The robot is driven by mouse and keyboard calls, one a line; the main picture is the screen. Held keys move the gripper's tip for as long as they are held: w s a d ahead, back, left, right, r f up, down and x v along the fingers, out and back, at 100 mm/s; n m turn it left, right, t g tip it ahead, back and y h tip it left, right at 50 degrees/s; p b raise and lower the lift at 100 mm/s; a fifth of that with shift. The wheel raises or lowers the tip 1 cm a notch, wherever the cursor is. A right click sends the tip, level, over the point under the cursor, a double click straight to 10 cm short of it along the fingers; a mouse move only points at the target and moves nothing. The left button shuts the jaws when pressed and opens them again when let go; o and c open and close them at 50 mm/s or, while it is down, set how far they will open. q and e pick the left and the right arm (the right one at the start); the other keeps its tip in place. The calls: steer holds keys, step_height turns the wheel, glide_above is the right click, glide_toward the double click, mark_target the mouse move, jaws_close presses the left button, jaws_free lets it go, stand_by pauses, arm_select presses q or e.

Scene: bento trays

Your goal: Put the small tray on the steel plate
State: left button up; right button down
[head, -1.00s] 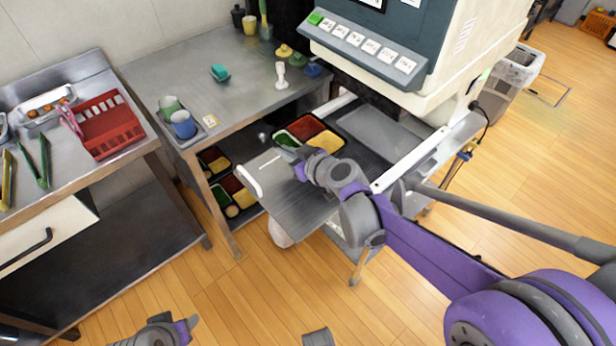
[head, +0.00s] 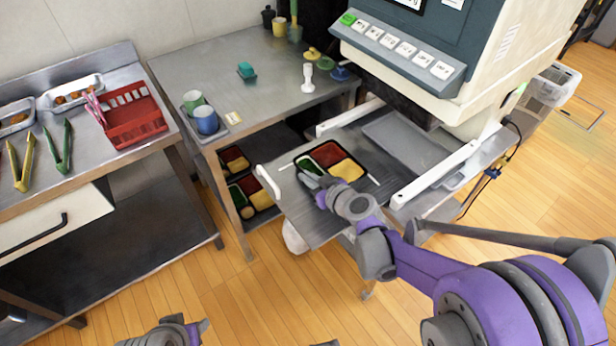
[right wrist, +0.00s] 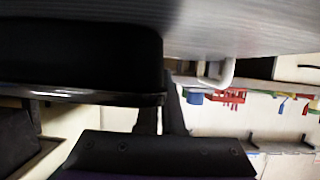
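The small tray (head: 345,184) is black with green, red and yellow food compartments. It lies level over the steel plate (head: 318,222), low on it or touching it. My right gripper (head: 312,178) is at the tray's near left corner; whether its fingers grip the rim is hidden. In the right wrist view, the tray's dark side (right wrist: 80,55) and thin rim (right wrist: 95,97) face the bare steel plate (right wrist: 240,25), and a black finger with screws (right wrist: 150,157) is close to the rim. My left gripper (head: 190,331) shows only partly at the bottom edge.
The plate has a white handle (head: 268,186), with a white rail (head: 435,172) at right under the cream machine (head: 465,80). Similar trays (head: 255,195) stand on the shelf at left. A cup holder (head: 209,128) and red basket (head: 133,118) are on the counters.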

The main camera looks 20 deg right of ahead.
steer(key=c, duration=1.1)
jaws_free()
steer(key=shift+f, duration=0.1)
steer(key=shift+o, duration=0.2)
